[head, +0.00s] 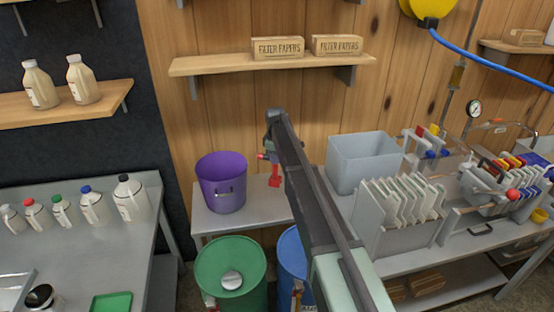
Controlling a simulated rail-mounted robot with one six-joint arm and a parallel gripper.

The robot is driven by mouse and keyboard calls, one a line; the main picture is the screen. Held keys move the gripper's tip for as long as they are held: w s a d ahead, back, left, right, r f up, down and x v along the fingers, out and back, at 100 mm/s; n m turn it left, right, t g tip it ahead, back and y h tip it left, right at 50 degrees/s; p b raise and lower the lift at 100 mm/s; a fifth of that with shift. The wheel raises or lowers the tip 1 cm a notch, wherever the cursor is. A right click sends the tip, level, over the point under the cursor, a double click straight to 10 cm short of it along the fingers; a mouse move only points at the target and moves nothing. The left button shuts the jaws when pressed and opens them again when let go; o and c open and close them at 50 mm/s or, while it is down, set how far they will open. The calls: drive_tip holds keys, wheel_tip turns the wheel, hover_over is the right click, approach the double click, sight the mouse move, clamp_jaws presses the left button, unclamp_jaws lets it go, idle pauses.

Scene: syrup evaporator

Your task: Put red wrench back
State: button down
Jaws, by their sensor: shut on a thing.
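My gripper (271,158) is at the end of my arm, above the small grey table between the purple bucket and the grey bin. It is mostly hidden behind the arm. The red wrench (275,180) shows just below it as a small red piece, and the gripper is shut on it. The wrench appears to hang down in the air, apart from the bucket. Its upper part and the jaws are too small to make out.
A purple bucket (222,182) stands left of the gripper on a grey table (244,215). A grey bin (361,162) and a filter press (400,205) stand to the right. A wall shelf (215,63) holds two filter paper boxes. Green (231,262) and blue drums (289,255) stand in front.

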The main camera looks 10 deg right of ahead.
drive_tip(key=b, duration=0.5)
hover_over(277, 178)
drive_tip(key=shift+w+a+f, duration=0.1)
drive_tip(key=shift+w+f, duration=0.05)
drive_tip(key=shift+f, duration=1.1)
drive_tip(key=shift+w+f, duration=0.15)
drive_tip(key=shift+f, duration=1.1)
drive_tip(key=shift+f+b, duration=1.15)
drive_tip(key=shift+f, duration=0.05)
drive_tip(key=shift+f+b, duration=0.7)
drive_tip(key=shift+c, duration=1)
unclamp_jaws()
drive_tip(key=shift+s+r, duration=0.1)
